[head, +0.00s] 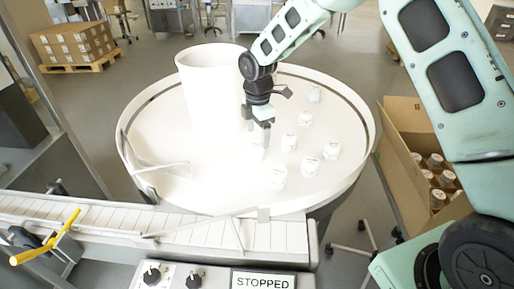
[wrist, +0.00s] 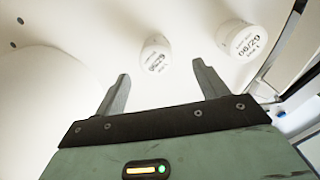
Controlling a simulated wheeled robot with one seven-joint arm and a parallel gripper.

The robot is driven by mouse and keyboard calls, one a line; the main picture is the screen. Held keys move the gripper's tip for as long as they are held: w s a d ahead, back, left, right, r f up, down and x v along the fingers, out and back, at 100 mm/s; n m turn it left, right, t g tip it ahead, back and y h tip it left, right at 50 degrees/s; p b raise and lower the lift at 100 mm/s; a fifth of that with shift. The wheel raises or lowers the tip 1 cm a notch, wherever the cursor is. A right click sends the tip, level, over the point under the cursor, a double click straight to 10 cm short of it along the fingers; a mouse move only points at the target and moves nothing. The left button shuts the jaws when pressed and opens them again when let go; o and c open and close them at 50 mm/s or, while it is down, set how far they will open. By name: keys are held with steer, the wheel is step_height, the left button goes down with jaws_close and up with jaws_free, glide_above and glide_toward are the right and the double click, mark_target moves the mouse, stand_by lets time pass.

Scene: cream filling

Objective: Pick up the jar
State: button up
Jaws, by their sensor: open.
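Several small white jars stand on the round white table (head: 345,185), among them a front jar (head: 278,178), a right jar (head: 332,151) and a middle jar (head: 289,142). My gripper (head: 265,153) is low over the table, left of the jars. In the wrist view my gripper (wrist: 160,85) is open, with nothing between its fingers. One jar (wrist: 155,53) lies just beyond the fingertips, roughly between their lines. Another jar (wrist: 241,40) is further right, beyond the right finger.
A tall white cylinder (head: 212,85) stands on the table behind and left of my gripper. A conveyor (head: 100,215) runs along the front left, with a guide rail. A cardboard box of jars (head: 405,150) is at the right. A sign reads STOPPED (head: 262,281).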

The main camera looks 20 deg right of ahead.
mark_target(258, 144)
steer(key=shift+w+f+p, duration=0.15)
steer(key=shift+f+p, duration=0.6)
steer(key=shift+f, duration=1.15)
steer(key=shift+w+f+p, duration=0.15)
steer(key=shift+f+p, duration=0.6)
steer(key=shift+f, duration=1.15)
steer(key=c, duration=1.1)
